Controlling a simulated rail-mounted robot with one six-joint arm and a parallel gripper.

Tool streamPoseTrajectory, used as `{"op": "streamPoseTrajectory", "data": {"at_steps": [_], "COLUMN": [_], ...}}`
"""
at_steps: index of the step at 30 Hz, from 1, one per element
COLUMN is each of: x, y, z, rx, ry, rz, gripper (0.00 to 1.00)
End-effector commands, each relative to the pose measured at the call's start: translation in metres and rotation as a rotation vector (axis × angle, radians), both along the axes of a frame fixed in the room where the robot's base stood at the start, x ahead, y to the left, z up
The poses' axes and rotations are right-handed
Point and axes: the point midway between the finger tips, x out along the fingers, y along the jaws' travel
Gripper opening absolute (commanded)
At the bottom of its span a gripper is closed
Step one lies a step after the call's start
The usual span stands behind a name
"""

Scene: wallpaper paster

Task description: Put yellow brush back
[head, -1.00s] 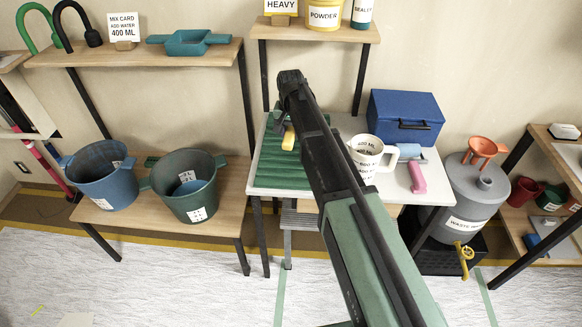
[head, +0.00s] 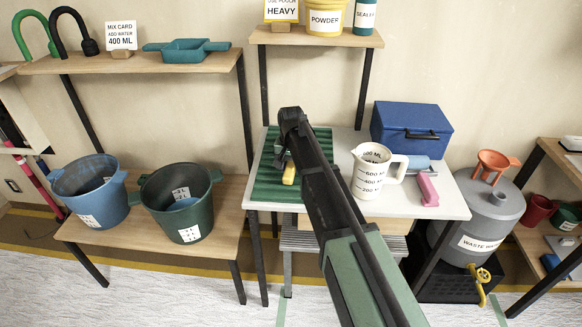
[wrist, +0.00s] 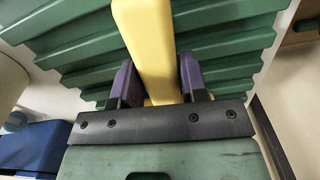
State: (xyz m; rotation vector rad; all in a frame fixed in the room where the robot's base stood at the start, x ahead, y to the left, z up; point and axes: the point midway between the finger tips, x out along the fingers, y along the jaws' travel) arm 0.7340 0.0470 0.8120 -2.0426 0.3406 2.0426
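The yellow brush (head: 289,173) is at my gripper (head: 286,158), over the green ridged rack (head: 270,188) on the white-topped table. In the wrist view the yellow handle (wrist: 150,45) lies between the two dark purple fingers of my gripper (wrist: 160,82), which close on its sides. The ridged rack (wrist: 225,50) fills the background there. The brush's bristle end is hidden. I cannot tell whether the brush touches the rack. My arm covers part of the table.
A measuring jug (head: 374,172) stands right of my arm, with a pink-handled tool (head: 428,189) and a blue box (head: 411,132) beyond. Two buckets, blue (head: 92,188) and green (head: 180,203), stand on the left bench. A grey waste drum (head: 487,212) is at the right.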

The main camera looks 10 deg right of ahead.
Motion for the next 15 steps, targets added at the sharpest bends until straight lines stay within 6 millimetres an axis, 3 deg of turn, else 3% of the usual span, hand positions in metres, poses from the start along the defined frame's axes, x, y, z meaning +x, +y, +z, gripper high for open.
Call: {"op": "streamPoseTrajectory", "data": {"at_steps": [1, 4, 12, 15], "x": [0.0, 0.0, 0.0, 0.0], "y": [0.0, 0.0, 0.0, 0.0], "z": [0.001, 0.001, 0.001, 0.011], "rx": [0.0, 0.0, 0.0, 0.0], "ry": [0.0, 0.0, 0.0, 0.0], "rz": [0.0, 0.0, 0.0, 0.0], "gripper": [0.48, 0.61, 0.61, 0.61]}}
